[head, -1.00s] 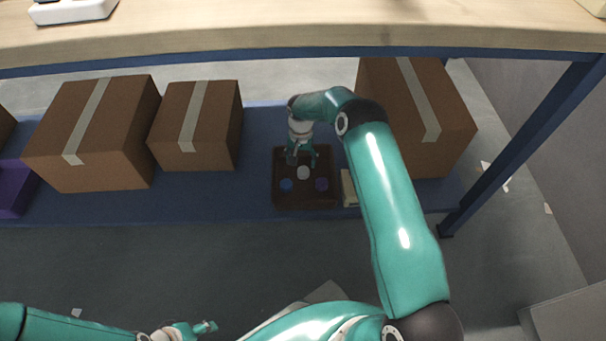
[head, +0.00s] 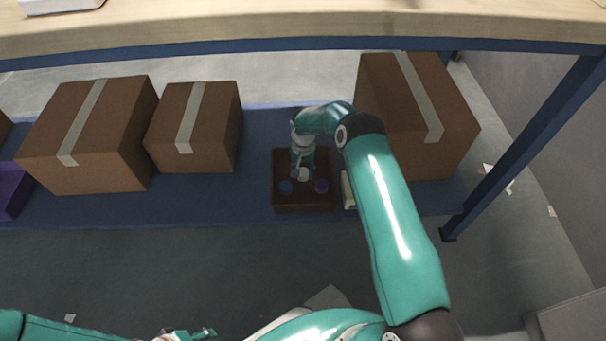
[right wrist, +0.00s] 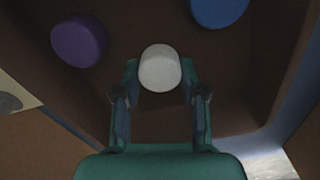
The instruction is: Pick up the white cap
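The white cap (head: 303,174) is in a dark brown tray (head: 303,209) on the blue lower shelf. My right gripper (head: 303,171) reaches down into the tray at the cap. In the right wrist view the white cap (right wrist: 160,68) sits between the two fingertips of my right gripper (right wrist: 159,72), which are closed in against its sides. I cannot tell whether the cap is clear of the tray floor. A blue cap (head: 286,187) and a purple cap (head: 321,186) lie in the tray nearer to me. My left gripper (head: 196,334) is at the bottom edge, partly cut off.
Taped cardboard boxes stand left (head: 195,125) and right (head: 415,115) of the tray. A pale item (head: 348,190) lies close to the tray's right side. The wooden tabletop (head: 300,28) spans above the shelf. A blue table leg (head: 520,150) stands at the right.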

